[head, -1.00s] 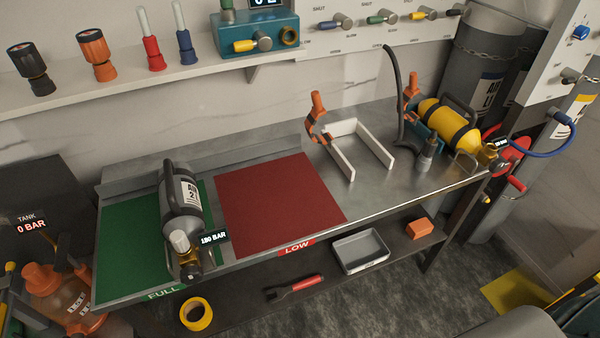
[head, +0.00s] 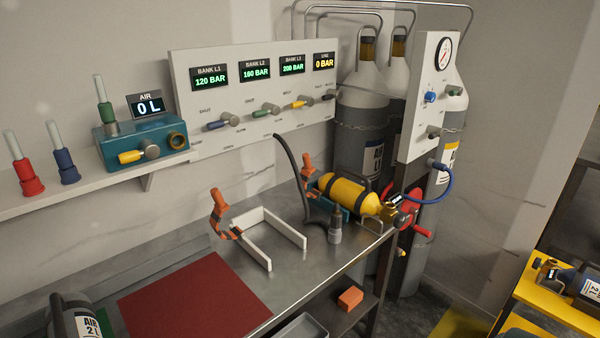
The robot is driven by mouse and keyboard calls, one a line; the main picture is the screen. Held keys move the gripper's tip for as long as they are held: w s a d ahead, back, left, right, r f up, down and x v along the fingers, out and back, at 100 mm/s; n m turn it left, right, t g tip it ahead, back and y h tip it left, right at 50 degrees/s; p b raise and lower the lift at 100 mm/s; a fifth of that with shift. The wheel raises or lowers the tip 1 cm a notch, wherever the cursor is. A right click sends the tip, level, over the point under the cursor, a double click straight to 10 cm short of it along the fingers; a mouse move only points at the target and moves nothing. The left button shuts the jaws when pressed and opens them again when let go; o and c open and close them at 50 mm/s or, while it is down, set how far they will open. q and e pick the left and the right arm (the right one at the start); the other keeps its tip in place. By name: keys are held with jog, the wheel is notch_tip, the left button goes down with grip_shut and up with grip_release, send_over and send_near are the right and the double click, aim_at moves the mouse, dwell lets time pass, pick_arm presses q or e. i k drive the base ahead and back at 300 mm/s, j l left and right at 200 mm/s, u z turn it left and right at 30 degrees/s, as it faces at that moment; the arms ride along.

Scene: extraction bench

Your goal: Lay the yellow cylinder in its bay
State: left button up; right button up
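The yellow cylinder (head: 352,195) with dark bands lies on its side at the right end of the steel bench, in a low teal cradle (head: 325,206). Its valve end, with a small display (head: 395,199), points right. A blue hose (head: 447,190) comes down from the gauge panel towards that end; whether it is joined to the valve I cannot tell. An open white U-shaped frame (head: 288,228) lies empty left of the cylinder. Which place is its bay is not marked in view. Neither of my grippers is in view.
Orange-handled clamps stand by the frame (head: 221,214) and the cradle (head: 308,175). A black hose (head: 293,165) and grey fitting (head: 335,229) stand between. A red mat (head: 195,300) is empty. A grey cylinder (head: 75,315) is lower left. A yellow stand (head: 560,307) holds another cylinder at right.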

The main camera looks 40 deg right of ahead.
aim_at(362, 201)
jog(key=z, duration=1.65)
